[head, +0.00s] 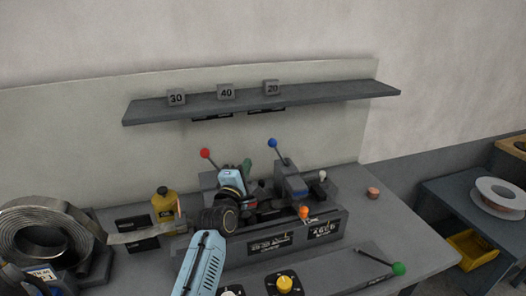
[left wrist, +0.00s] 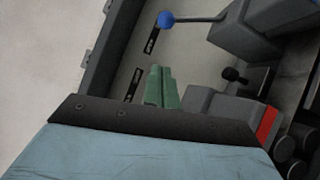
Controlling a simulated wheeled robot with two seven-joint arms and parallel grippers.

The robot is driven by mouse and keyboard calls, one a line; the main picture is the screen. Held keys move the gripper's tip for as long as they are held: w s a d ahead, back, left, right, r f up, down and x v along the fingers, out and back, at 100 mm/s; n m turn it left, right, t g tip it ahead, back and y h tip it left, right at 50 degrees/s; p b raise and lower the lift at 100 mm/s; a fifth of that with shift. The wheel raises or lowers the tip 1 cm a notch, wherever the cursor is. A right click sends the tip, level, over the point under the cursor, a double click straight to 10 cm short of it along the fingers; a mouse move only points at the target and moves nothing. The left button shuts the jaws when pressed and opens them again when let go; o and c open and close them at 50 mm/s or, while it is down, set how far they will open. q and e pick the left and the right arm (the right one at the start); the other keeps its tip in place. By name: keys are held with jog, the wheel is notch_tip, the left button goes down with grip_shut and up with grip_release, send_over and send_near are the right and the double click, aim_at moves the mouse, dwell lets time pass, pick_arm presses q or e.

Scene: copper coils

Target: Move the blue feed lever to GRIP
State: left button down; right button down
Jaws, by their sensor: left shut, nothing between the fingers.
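The blue feed lever's knob (head: 272,143) stands up at the back of the machine, its thin rod leaning down right to a grey housing (head: 290,182). In the left wrist view the blue knob (left wrist: 166,19) is near the top edge, its rod running right. My left gripper (head: 246,167) is over the machine, left of the lever and a little lower in the picture. Its green fingertips (left wrist: 160,86) are together and empty, apart from the knob. Small black label plates (left wrist: 150,40) show by the lever; I cannot read them. My right gripper is not in view.
A red-knobbed lever (head: 205,153) stands left of my gripper. An orange knob (head: 304,213) and a green-knobbed lever (head: 398,268) are nearer. A shelf (head: 330,94) with number blocks hangs above. A metal strip coil (head: 38,232) and yellow bottle (head: 165,203) stand left.

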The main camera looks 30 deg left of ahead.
aim_at(279, 154)
pick_arm(q)
jog(key=w+r, duration=0.1)
jog(key=w, duration=0.7)
jog(key=shift+d+r+p, duration=0.15)
jog(key=shift+d+p, duration=0.15)
jog(key=shift+p, duration=0.15)
jog(key=shift+w, duration=0.1)
